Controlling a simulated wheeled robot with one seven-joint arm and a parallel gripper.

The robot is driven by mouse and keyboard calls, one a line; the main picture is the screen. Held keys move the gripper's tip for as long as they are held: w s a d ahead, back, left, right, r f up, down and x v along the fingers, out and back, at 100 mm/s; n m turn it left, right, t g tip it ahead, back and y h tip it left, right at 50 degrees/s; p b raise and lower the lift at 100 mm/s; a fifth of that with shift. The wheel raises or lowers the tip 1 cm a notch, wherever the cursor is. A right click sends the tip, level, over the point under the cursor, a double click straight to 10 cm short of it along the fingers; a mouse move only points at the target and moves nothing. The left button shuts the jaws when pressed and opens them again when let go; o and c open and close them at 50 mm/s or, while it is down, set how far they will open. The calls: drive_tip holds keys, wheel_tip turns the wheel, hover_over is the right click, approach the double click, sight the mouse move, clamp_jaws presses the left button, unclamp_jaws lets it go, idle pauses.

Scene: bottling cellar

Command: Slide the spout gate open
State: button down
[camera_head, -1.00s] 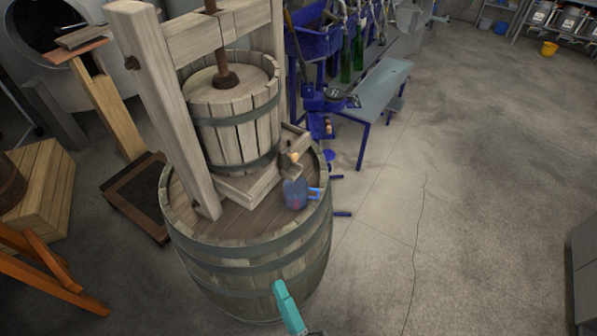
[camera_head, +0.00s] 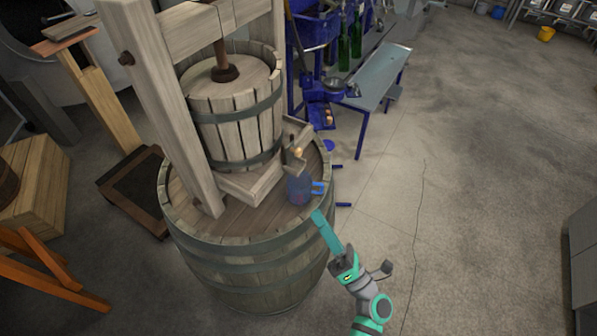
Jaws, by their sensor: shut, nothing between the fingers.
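The spout (camera_head: 297,163) juts from the front right of the press's wooden base, on top of the barrel. A small gate with a pale, brass-like knob (camera_head: 299,152) stands at the spout; it is too small to tell how far it is open. A translucent blue jug (camera_head: 300,188) with a bright blue handle stands on the barrel below the spout. My gripper (camera_head: 317,213) has long teal fingers that are shut together and empty. Its tips are near the barrel's right rim, just below the jug's handle in the picture and apart from the gate knob.
The slatted press basket (camera_head: 235,115) and its wooden frame (camera_head: 165,110) fill the left of the barrel (camera_head: 240,265). A blue bottling stand with a metal bench (camera_head: 375,75) and green bottles is behind. The floor to the right is open.

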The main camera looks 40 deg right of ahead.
drive_tip(key=d+r+x, duration=0.1)
drive_tip(key=d+x, duration=0.1)
drive_tip(key=x, duration=1)
drive_tip(key=shift+d+r, duration=0.35)
drive_tip(key=shift+s, duration=0.1)
